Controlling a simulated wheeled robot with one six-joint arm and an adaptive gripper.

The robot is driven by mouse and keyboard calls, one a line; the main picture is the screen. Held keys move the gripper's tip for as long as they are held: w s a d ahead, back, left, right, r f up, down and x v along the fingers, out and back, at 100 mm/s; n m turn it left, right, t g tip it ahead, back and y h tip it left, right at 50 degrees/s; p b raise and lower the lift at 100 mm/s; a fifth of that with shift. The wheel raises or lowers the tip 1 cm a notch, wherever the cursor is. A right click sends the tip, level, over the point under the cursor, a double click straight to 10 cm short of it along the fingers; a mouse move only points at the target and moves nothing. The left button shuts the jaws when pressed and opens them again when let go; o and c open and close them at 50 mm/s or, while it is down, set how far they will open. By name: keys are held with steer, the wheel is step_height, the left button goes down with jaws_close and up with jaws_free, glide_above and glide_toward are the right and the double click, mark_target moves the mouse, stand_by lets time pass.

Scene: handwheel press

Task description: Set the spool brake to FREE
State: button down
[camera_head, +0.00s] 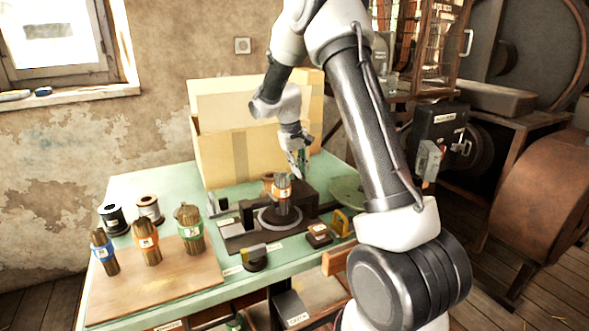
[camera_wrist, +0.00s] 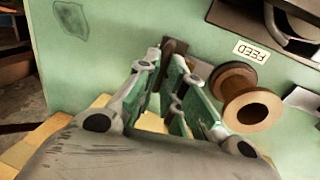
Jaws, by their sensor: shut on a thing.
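My gripper (camera_head: 299,168) reaches down behind the dark bench machine (camera_head: 308,196) in the head view. In the wrist view my gripper (camera_wrist: 166,62) has its green-padded fingers shut on a small dark lever (camera_wrist: 175,46) at the green table top. The lever is mostly hidden by the fingers, and its FREE mark does not show.
A tall cardboard box (camera_head: 215,145) stands close behind my gripper. A wooden board (camera_head: 185,285) at front left carries several banded bundles. Two spools (camera_head: 150,208) stand behind it. A small knob-topped block (camera_head: 318,236) and a dark-based lever (camera_head: 255,259) sit at the front.

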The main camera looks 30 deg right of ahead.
steer(key=c, duration=1.8)
jaws_free()
steer(key=shift+d, duration=0.25)
steer(key=r, duration=0.4)
steer(key=a+r, duration=0.1)
steer(key=r, duration=0.3)
steer(key=a+r, duration=0.1)
steer(key=r, duration=0.2)
steer(key=shift+a+r, duration=0.2)
steer(key=shift+r, duration=0.2)
steer(key=shift+s+a+r+t+y, duration=0.35)
steer(key=shift+s+a+r+t, duration=0.5)
steer(key=shift+s, duration=5.05)
steer(key=shift+s+a+r+t+y, duration=0.5)
steer(key=shift+s+r, duration=0.5)
steer(key=shift+s, duration=4.9)
steer(key=shift+s+a+r+t+y, duration=0.35)
steer(key=shift+s+r+t, duration=0.55)
steer(key=shift+s, duration=5)
